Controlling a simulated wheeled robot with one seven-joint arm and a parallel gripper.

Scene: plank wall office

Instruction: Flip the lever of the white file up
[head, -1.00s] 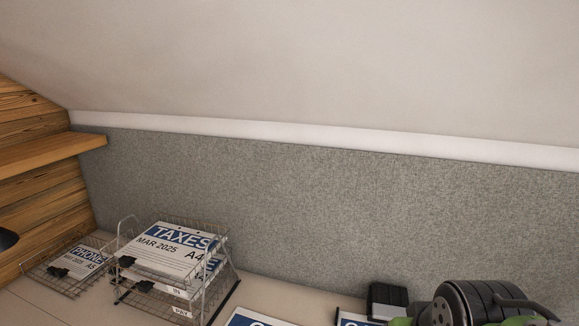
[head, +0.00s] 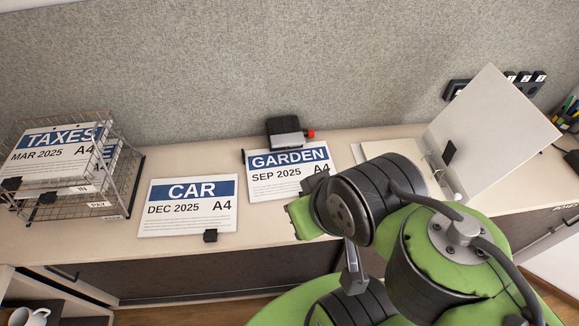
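The white file (head: 497,125) lies open on the desk at the right in the head view. What seems to be my gripper (head: 353,272) points down below my arm's dark joint, in front of the desk edge, apart from the file. Its fingers are too hidden to tell open from shut.
CAR papers (head: 187,207) and GARDEN papers (head: 288,172) lie left of the file. A black device (head: 285,132) stands behind them. A wire tray (head: 122,185) with papers is at the left. Sockets (head: 457,89) and a pen holder (head: 567,113) are at the back right.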

